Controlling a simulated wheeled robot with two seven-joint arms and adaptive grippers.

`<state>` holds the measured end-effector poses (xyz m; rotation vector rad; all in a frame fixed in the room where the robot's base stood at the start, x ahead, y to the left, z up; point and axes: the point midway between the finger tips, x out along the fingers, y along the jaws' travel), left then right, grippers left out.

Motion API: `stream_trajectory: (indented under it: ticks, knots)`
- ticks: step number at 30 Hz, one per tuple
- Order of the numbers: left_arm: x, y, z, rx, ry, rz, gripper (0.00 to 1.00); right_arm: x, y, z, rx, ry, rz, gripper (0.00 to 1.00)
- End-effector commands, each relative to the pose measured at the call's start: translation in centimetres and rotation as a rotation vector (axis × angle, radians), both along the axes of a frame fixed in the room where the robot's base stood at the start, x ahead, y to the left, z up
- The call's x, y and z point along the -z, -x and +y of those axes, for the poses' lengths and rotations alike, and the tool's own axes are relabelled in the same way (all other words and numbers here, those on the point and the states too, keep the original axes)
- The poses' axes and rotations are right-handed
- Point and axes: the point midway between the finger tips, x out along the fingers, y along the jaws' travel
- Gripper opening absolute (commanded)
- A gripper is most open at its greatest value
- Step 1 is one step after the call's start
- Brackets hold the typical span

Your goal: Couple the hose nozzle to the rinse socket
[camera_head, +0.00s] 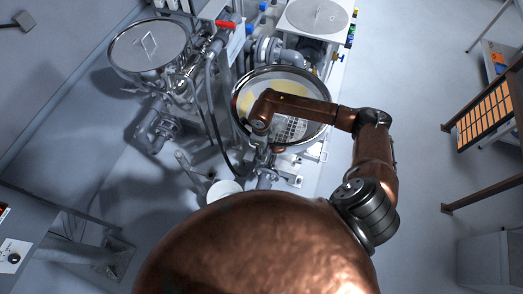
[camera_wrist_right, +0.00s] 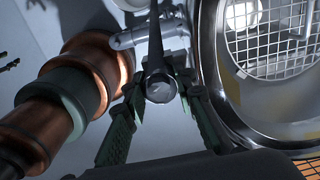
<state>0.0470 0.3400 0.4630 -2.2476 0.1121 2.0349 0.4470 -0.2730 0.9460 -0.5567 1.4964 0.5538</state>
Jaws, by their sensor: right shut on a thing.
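My right gripper (camera_head: 261,158) reaches over the round steel hopper (camera_head: 323,136) to its near left rim; its fingers are small in the head view. In the right wrist view, the two green fingers of the gripper (camera_wrist_right: 160,95) are closed on a dark round-ended piece, which looks like the hose nozzle (camera_wrist_right: 160,88). A dark length runs up from it in that view. A dark hose (camera_head: 213,120) hangs left of the hopper in the head view and curves toward the gripper. I cannot make out the rinse socket for certain. My left gripper is out of view.
The hopper's wire grid (camera_wrist_right: 275,50) and steel rim (camera_wrist_right: 212,75) lie close to the right finger. A grey pipe (camera_wrist_right: 135,38) passes behind the nozzle.

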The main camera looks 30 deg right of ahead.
Motion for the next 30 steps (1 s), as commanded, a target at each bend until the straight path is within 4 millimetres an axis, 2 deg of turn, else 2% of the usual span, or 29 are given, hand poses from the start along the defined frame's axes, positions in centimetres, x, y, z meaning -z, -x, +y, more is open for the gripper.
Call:
stream_trajectory:
  ticks: [2, 3, 9, 12, 19, 27, 30]
  knots:
    - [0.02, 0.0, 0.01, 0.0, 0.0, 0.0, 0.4, 0.18, 0.08, -0.06, 0.003, 0.001, 0.002, 0.0]
    - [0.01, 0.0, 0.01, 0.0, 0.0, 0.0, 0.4, 0.19, 0.09, -0.05, 0.003, 0.001, 0.002, 0.26]
    - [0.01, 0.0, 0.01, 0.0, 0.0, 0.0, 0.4, 0.24, 0.1, -0.1, 0.004, 0.001, 0.003, 0.39]
    - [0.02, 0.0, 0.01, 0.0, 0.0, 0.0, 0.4, 0.24, 0.09, -0.12, 0.004, 0.002, 0.002, 0.45]
    - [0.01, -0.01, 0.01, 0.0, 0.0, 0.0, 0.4, 0.19, 0.09, -0.13, 0.004, 0.002, 0.002, 0.46]
    - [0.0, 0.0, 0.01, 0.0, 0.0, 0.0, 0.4, 0.12, 0.03, -0.15, 0.003, 0.001, 0.002, 0.65]
    - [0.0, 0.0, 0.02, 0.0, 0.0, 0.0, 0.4, 0.11, 0.02, -0.16, 0.003, 0.001, 0.001, 0.65]
